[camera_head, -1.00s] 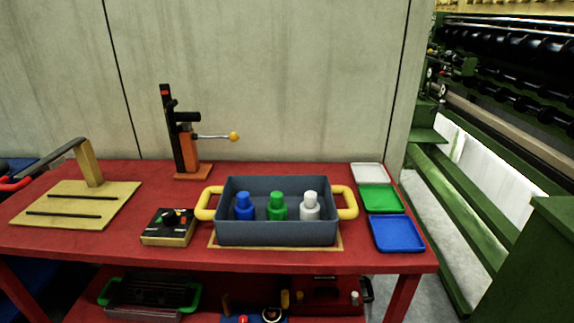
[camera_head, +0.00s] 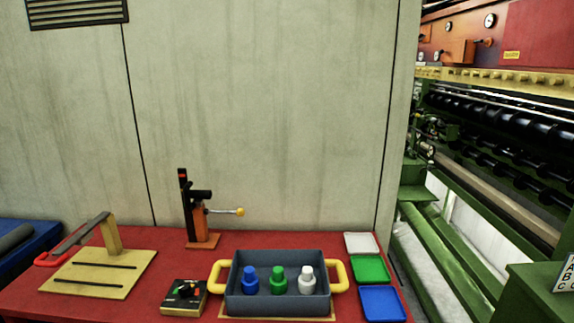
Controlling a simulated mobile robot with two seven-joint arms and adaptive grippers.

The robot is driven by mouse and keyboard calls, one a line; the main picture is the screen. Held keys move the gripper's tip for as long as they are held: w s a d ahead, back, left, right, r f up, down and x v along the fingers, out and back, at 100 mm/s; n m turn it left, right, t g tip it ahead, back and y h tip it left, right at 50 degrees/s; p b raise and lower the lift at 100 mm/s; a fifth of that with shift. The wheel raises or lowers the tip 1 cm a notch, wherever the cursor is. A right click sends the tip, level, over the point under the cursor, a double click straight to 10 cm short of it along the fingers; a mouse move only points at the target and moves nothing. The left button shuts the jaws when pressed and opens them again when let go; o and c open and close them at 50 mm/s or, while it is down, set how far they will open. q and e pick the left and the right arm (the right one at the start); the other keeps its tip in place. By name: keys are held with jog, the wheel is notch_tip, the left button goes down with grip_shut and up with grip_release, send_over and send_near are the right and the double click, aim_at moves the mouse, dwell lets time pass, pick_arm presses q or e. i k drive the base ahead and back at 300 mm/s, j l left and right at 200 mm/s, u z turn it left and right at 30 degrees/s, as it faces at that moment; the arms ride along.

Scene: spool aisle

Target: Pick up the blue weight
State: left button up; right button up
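The blue weight (camera_head: 250,281) stands upright in a grey-blue bin (camera_head: 277,304) with yellow handles on the red table. A green weight (camera_head: 278,281) and a white weight (camera_head: 307,281) stand to its right in the same bin. Neither of my grippers shows in the head view.
White (camera_head: 361,243), green (camera_head: 370,269) and blue (camera_head: 383,304) trays lie right of the bin on the red table (camera_head: 300,241). A small control box (camera_head: 184,297) stands left of the bin. A lever press (camera_head: 198,215) stands behind; a yellow slotted plate (camera_head: 97,276) lies at left.

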aim_at(250, 281)
jog(key=i+l, duration=0.15)
jog(key=l, duration=0.25)
jog(key=i+l, duration=0.15)
jog(key=l, duration=0.25)
jog(key=i+l+u, duration=0.1)
jog(key=l, duration=0.25)
jog(key=i, duration=0.1)
